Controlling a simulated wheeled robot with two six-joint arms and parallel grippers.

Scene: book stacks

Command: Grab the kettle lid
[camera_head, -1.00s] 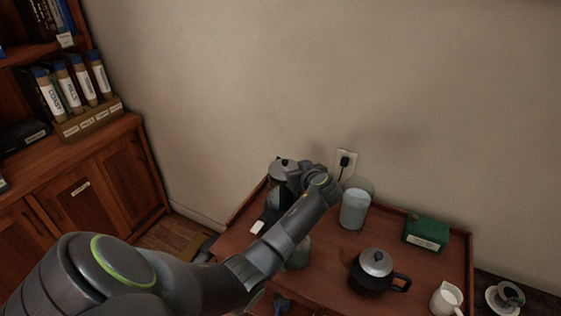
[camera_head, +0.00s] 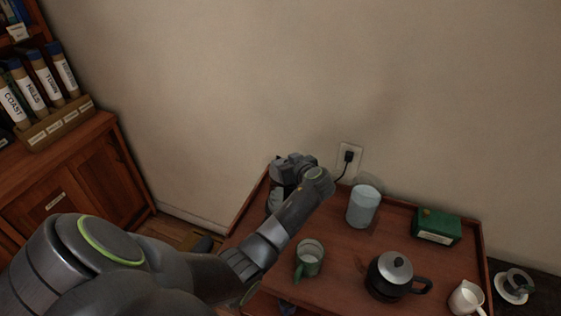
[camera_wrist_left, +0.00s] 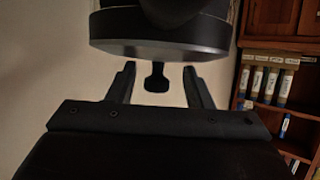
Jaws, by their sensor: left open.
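The kettle (camera_head: 274,199) stands at the back left of the wooden tray table, mostly hidden behind my left gripper (camera_head: 287,172). The wrist view is upside down. It shows the kettle's dark round lid (camera_wrist_left: 160,48) at the top, with a small black knob (camera_wrist_left: 157,78) sticking out of it. My left gripper also shows there (camera_wrist_left: 158,84), open, with one finger on each side of the knob and gaps between. Nothing is gripped. My right gripper is not in view.
On the table (camera_head: 335,240) are a pale blue canister (camera_head: 363,206), a green mug (camera_head: 309,257), a dark teapot with a silver lid (camera_head: 396,275), a green box (camera_head: 436,226) and a white jug (camera_head: 467,298). A wall socket (camera_head: 347,160) with a plug is behind.

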